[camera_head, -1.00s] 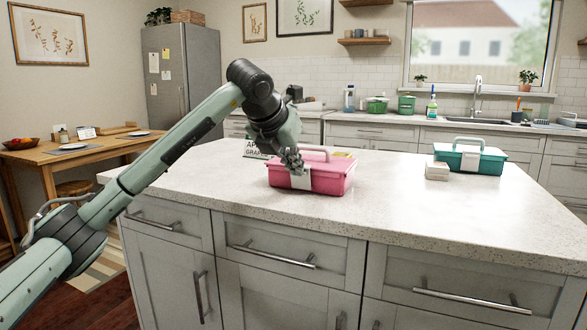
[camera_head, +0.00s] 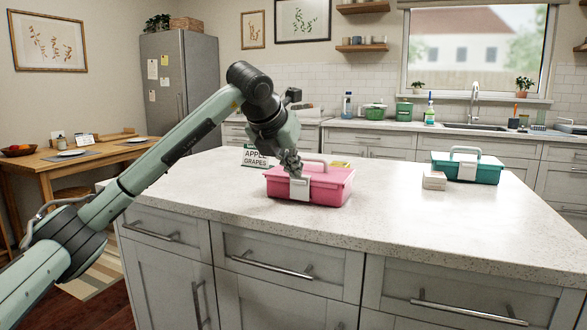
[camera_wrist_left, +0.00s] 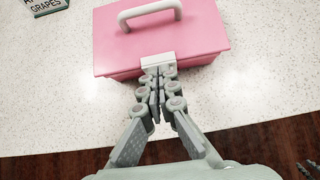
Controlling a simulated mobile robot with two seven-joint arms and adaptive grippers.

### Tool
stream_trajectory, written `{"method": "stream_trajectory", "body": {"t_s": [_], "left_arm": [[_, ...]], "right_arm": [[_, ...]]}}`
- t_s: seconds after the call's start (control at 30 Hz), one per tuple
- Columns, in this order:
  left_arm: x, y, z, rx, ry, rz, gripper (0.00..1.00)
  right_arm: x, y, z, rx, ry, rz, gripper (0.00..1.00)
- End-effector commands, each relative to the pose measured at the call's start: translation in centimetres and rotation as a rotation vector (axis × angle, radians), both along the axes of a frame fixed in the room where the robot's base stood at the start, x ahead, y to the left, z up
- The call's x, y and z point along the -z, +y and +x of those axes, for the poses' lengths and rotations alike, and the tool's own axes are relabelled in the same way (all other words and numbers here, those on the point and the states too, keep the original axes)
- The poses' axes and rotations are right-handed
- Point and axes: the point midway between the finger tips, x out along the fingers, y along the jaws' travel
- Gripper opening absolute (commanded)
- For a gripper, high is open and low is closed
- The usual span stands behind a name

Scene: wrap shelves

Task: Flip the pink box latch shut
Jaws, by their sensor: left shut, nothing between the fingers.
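The pink box (camera_head: 325,187) stands on the white island counter with its lid down and its handle up. Its white latch (camera_head: 299,187) is on the front face; it also shows in the left wrist view (camera_wrist_left: 158,62). My left gripper (camera_head: 292,168) is shut and empty, its fingertips right at the latch in the left wrist view (camera_wrist_left: 157,80). The fingers hide part of the latch, and I cannot tell whether they touch it or whether it lies fully flat.
A teal box (camera_head: 484,168) and a small white block (camera_head: 434,180) stand to the right on the counter (camera_head: 400,215). A sign reading apple, grapes (camera_head: 255,156) stands behind left of the pink box. The counter's front is clear.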

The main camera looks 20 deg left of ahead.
Motion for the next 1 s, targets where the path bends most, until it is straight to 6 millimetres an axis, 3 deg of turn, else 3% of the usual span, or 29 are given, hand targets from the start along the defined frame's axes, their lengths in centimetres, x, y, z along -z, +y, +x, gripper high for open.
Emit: {"method": "stream_trajectory", "body": {"t_s": [0.27,0.7,1.0], "left_arm": [[-0.8,0.0,-0.7,0.000,-0.003,0.000,0.00],[-7.1,0.3,-6.7,0.001,-0.004,0.001,0.00],[-8.6,0.4,-8.3,0.000,0.000,0.000,0.00]], "right_arm": [[0.0,0.0,0.0,0.000,0.000,-0.001,0.29],[0.0,0.0,0.0,0.000,0.000,-0.001,0.29],[0.0,0.0,0.0,0.000,0.000,-0.001,0.29]]}}
